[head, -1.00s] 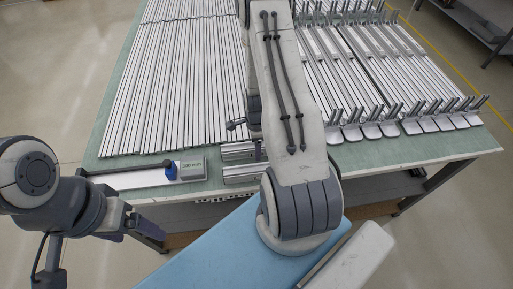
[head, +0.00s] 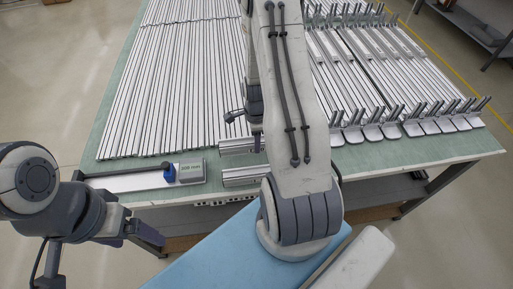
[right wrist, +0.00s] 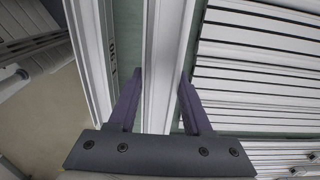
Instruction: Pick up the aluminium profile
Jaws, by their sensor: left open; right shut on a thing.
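An aluminium profile (right wrist: 165,50) runs between the two purple fingers of my right gripper (right wrist: 161,73), which is shut on it in the right wrist view. In the head view one end of this profile (head: 235,147) shows left of my right arm; the rest is hidden behind the arm. A second silver profile (head: 243,175) lies nearer the table's front edge, with a gap between the two. My left gripper (head: 147,236) is open and empty, off the table's front left corner.
Rows of long profiles (head: 185,75) cover the left of the green-topped table (head: 112,165). Profiles with upright brackets (head: 385,90) fill the right. A blue surface (head: 215,250) is close in front.

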